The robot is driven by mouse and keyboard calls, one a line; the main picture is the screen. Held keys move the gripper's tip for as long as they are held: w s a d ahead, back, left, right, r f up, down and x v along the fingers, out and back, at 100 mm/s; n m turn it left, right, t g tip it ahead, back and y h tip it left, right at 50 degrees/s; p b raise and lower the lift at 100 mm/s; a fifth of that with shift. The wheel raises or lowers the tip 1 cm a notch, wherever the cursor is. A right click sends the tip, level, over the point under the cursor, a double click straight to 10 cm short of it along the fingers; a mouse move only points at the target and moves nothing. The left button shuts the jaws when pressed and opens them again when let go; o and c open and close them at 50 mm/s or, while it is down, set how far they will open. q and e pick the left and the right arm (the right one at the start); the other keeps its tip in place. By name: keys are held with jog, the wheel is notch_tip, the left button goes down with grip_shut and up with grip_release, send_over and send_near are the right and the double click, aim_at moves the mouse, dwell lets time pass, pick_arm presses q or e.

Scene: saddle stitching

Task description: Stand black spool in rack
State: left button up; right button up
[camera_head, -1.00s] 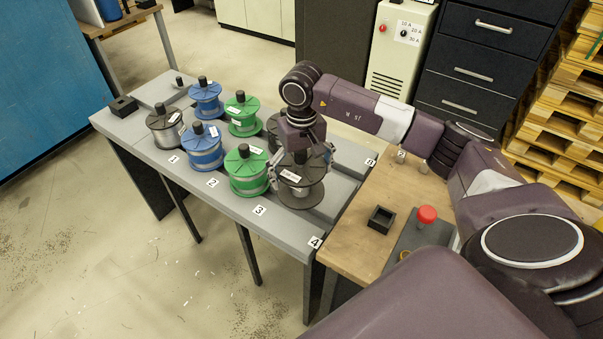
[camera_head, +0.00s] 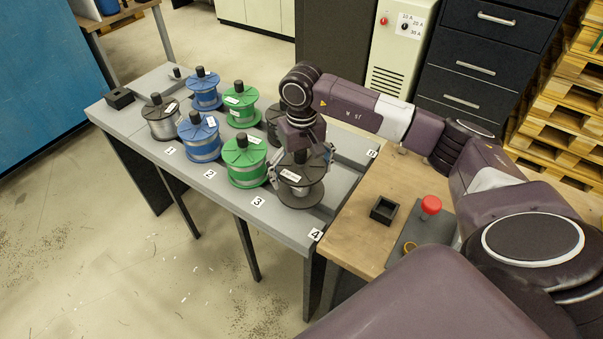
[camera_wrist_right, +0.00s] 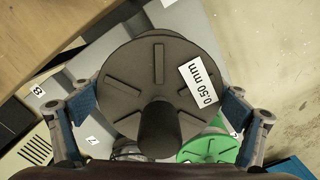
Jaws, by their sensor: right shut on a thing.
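The black spool (camera_head: 297,189) with a white label stands upright at the near right of the grey rack (camera_head: 234,188), behind the number 4 tag. My right gripper (camera_head: 301,168) is above it with its fingers on both sides of the upper flange. In the right wrist view the spool's top (camera_wrist_right: 152,95) fills the middle, its label reads 0.50 mm, and the gripper (camera_wrist_right: 165,108) is shut on its rim. The spool's base looks level with the rack, but I cannot tell whether it touches. My left gripper is not in view.
Green spools (camera_head: 246,163) stand just left of the held spool, blue spools (camera_head: 199,140) beyond, and another black-topped spool (camera_head: 161,118) at far left. A dark spool (camera_head: 274,126) stands behind my wrist. A wooden table (camera_head: 352,236) with a red button (camera_head: 430,205) adjoins at right.

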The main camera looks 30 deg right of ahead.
aim_at(302, 152)
jog(key=shift+b, duration=0.8)
dwell(1.2)
jog(key=shift+f+b, duration=2.05)
jog(key=shift+f, duration=0.15)
jog(key=o, duration=1.3)
jog(key=shift+s, duration=0.1)
notch_tip(302, 152, up, 12)
jog(key=shift+r, duration=0.1)
